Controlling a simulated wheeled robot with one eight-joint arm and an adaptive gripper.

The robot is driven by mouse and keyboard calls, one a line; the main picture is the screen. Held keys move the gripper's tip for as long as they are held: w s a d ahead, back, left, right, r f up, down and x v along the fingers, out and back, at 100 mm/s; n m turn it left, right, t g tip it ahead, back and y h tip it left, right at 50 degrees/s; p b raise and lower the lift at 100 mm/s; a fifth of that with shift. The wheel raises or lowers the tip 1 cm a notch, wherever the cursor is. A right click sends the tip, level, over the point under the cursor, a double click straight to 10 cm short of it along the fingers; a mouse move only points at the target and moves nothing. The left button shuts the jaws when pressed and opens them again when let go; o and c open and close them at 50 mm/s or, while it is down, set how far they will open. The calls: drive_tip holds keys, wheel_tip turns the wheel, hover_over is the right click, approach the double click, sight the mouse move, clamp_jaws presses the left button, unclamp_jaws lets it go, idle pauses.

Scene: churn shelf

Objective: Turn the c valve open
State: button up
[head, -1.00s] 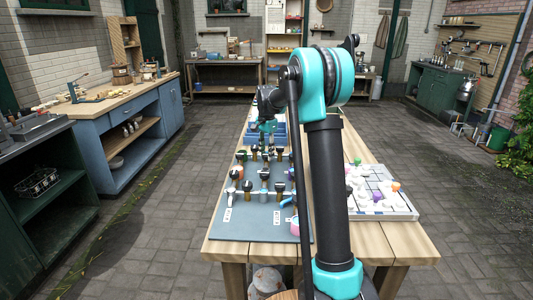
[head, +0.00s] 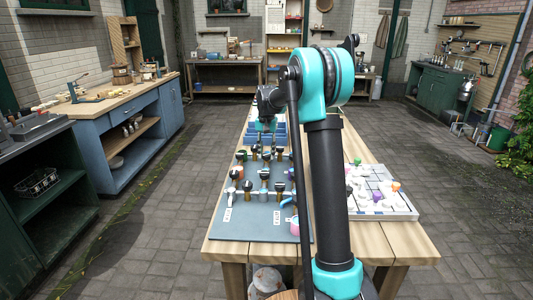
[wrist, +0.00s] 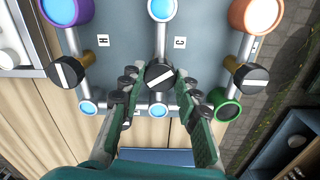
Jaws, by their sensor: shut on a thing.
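A black round knob (wrist: 159,74) with a white bar sits at the middle of the grey panel in the wrist view, close to the letter C label (wrist: 180,42). I take it as the c valve. Its white bar lies diagonally, rising to the right. My gripper (wrist: 160,82) has its two green-and-black fingers on either side of this knob and is shut on it. In the head view my gripper (head: 265,126) is small, at the far part of the valve panel (head: 258,217), and the knob in it cannot be made out.
A white board with coloured pieces (head: 400,206) lies right of my arm. Blue bins (head: 280,133) stand beyond the panel.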

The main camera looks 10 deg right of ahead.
sight(267, 154)
drive_tip(key=n, duration=0.5)
drive_tip(key=shift+n, duration=0.4)
drive_tip(key=n, duration=0.5)
drive_tip(key=shift+n, duration=0.3)
drive_tip(key=o, duration=1.2)
drive_tip(key=shift+c, duration=0.2)
wheel_tip(267, 154, up, 12)
